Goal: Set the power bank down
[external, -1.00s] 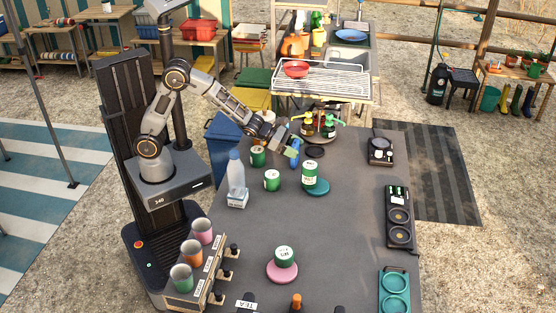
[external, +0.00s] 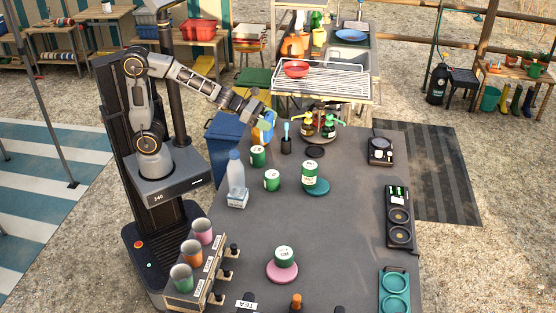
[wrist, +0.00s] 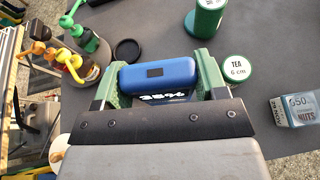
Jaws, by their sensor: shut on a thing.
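The power bank (wrist: 150,75) is a blue rounded block with a small dark display and white characters on its near side. My gripper (wrist: 160,82) is shut on it, with one green finger at each end in the wrist view. In the external view my gripper (external: 266,121) is at the far left corner of the grey table (external: 235,260). The blue power bank (external: 262,134) shows there just below the fingers, partly covered. It appears held up; the gap to the tabletop cannot be told.
Pump bottles (external: 318,125), a blue-topped black holder (external: 286,142) and a flat black disc (external: 314,151) stand nearby. A blue bin (external: 222,150) is beside the table. The table's centre is clear.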

